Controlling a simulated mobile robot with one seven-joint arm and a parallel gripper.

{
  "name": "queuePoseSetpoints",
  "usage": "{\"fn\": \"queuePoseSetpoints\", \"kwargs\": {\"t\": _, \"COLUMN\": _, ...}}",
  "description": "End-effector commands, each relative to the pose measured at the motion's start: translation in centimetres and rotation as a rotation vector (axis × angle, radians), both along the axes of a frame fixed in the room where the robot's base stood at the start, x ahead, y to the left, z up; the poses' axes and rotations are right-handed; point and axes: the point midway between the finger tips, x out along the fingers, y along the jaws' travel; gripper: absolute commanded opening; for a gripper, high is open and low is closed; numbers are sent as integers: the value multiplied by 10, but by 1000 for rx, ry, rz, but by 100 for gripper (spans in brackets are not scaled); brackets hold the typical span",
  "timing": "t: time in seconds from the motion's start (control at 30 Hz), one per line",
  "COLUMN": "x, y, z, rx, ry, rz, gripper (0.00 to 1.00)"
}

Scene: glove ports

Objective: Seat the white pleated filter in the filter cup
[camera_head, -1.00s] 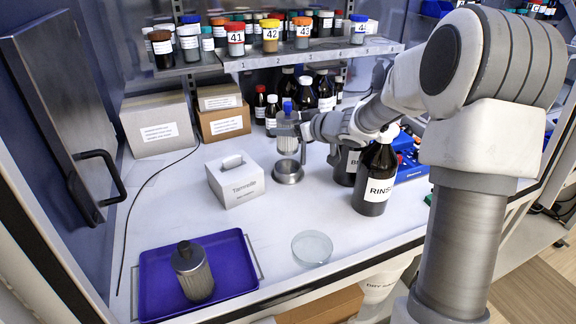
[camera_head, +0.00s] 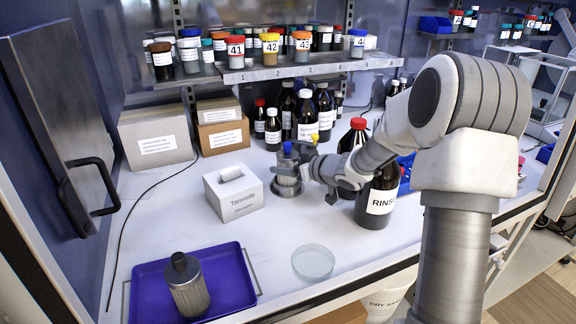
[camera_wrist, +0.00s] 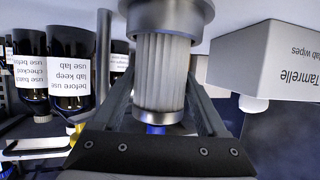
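The white pleated filter (camera_wrist: 162,75) with metal end caps and a blue knob stands upright at the filter cup (camera_head: 288,190). In the head view the filter (camera_head: 287,169) is small and partly hidden by my gripper (camera_head: 291,172). In the wrist view its far end meets the wider metal cup (camera_wrist: 170,14), with much of the pleats still showing; how deep it sits inside cannot be told. The fingers of my gripper lie along both sides of the filter, their tips against the pleats, so it looks shut on it.
A white wipes box (camera_head: 233,192) stands close left of the cup. A dark RINSE bottle (camera_head: 378,200) stands right, near my arm. A purple tray (camera_head: 238,284) with a metal canister (camera_head: 187,286) and a glass dish (camera_head: 313,262) are in front. Bottles stand behind.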

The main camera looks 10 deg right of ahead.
Motion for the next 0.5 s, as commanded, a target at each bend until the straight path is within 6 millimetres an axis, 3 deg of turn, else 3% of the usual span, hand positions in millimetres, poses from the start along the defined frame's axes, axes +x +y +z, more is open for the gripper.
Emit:
{"fn": "queuePoseSetpoints", "kwargs": {"t": 0.03, "x": 0, "y": 0, "z": 0, "rx": 0, "ry": 0, "rz": 0, "gripper": 84}}
{"fn": "queuePoseSetpoints", "kwargs": {"t": 0.13, "x": 0, "y": 0, "z": 0, "rx": 0, "ry": 0, "rz": 0, "gripper": 100}}
{"fn": "queuePoseSetpoints", "kwargs": {"t": 0.5, "x": -8, "y": -6, "z": 10, "rx": -1, "ry": -1, "rz": -4, "gripper": 100}}
